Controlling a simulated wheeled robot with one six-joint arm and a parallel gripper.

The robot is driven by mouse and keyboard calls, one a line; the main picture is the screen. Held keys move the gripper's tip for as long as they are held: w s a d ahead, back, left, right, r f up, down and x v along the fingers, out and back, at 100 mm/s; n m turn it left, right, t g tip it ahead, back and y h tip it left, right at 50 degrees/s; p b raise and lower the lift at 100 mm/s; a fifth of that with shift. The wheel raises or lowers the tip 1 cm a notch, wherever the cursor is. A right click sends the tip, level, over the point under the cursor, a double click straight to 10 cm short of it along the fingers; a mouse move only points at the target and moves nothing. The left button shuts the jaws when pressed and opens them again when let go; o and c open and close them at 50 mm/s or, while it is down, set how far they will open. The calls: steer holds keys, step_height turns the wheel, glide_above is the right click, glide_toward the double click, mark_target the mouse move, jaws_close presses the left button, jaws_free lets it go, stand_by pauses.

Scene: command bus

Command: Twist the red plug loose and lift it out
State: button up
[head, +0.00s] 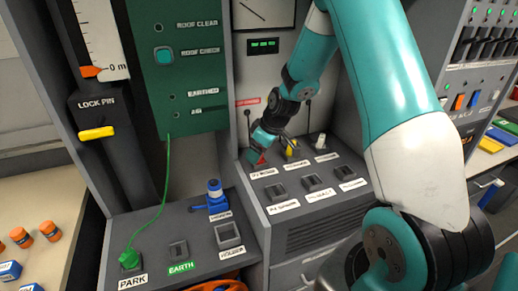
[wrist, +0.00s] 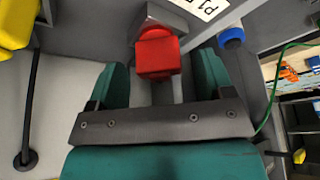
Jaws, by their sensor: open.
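The red plug (wrist: 157,57) shows in the wrist view, seated in a grey socket at the top middle. It lies between the two teal fingers of my gripper (wrist: 160,70), which is open with a visible gap on each side of it. I cannot tell how far down the fingers reach around it. In the head view, only a small bit of the red plug (head: 262,159) shows; my gripper (head: 264,150) hides the rest at the back left of the grey socket panel.
A yellow plug (head: 291,149) and a whitish plug (head: 320,141) stand to the right on the panel. A blue plug (head: 215,195) stands on the lower left desk. A green plug (head: 130,259) with a green cable sits at PARK. Empty sockets line the panel's front row.

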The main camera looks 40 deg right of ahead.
steer(key=shift+f, duration=0.2)
steer(key=c, duration=1)
steer(key=shift+n+g+y, duration=0.4)
steer(key=shift+n+y, duration=0.3)
steer(key=shift+n, duration=1.3)
steer(key=shift+n, duration=0.4)
steer(key=n+g, duration=0.1)
steer(key=n, duration=0.2)
steer(key=shift+y, duration=0.4)
steer(key=shift+w+g, duration=0.1)
steer(key=shift+g, duration=0.2)
